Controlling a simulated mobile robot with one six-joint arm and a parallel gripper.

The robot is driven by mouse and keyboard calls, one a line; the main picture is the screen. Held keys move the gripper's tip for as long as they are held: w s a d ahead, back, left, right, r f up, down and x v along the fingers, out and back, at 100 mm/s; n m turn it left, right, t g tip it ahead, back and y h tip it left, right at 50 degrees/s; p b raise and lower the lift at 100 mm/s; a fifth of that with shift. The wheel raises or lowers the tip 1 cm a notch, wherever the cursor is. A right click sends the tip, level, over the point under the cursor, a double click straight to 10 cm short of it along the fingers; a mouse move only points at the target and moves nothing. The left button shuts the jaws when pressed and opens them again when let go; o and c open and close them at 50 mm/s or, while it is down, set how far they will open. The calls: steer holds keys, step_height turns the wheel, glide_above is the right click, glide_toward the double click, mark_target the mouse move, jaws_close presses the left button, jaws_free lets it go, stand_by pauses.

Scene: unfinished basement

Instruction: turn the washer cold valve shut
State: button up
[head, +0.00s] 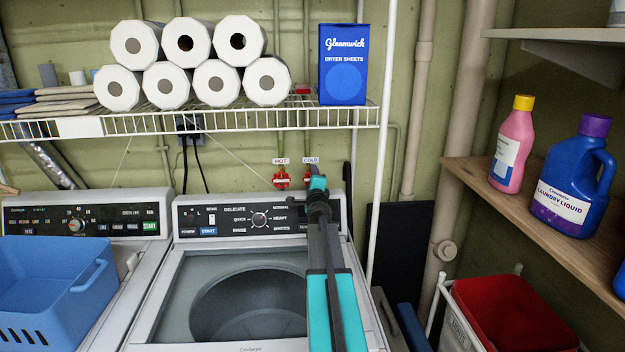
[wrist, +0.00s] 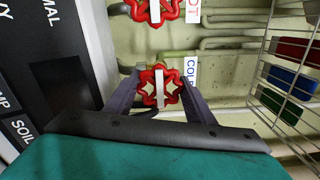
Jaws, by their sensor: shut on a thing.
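The cold valve is a red lobed handwheel (wrist: 159,88) with a pale bar across it, beside the COLD label (wrist: 190,69) in the wrist view. My gripper (wrist: 158,80) has one dark finger on each side of the wheel and is shut on it.
A wire shelf (head: 230,121) with white rolls and a dryer sheets box (head: 343,65) hangs above. The washer's control panel (head: 255,215) is just below and left of my gripper. A white upright post (head: 380,170) stands close on the right.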

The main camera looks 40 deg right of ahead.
steer(key=shift+f, duration=0.1)
stand_by(0.3)
steer(key=o, duration=1)
steer(key=shift+o, duration=0.2)
steer(key=shift+s+a, duration=0.15)
steer(key=shift+s, duration=0.05)
steer(key=v, duration=1.3)
steer(key=shift+s, duration=0.15)
steer(key=shift+a, duration=0.1)
